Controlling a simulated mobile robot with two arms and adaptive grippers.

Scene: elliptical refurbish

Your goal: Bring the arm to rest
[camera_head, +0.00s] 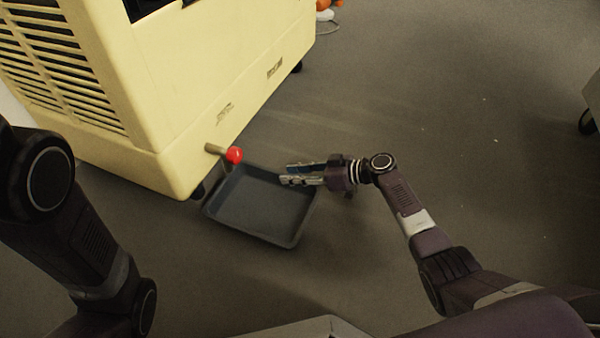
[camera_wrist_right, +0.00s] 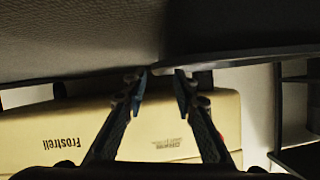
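My right arm (camera_head: 405,200) reaches in from the lower right in the head view. Its gripper (camera_head: 285,174) is above the right part of a dark tray and points left toward a yellow machine. The two fingers are apart with nothing between them. In the right wrist view the gripper (camera_wrist_right: 163,78) also shows its fingers apart and empty, with the machine's yellow side (camera_wrist_right: 60,140) behind. My left arm (camera_head: 75,235) shows at the left edge of the head view; its gripper is out of view.
The yellow machine (camera_head: 215,70) stands at the upper left. A red ball knob (camera_head: 234,155) sticks out low on it. The dark tray (camera_head: 235,215) lies on the floor beside it. Open floor (camera_head: 450,110) lies to the right. A wheeled grey thing (camera_head: 594,100) is at the right edge.

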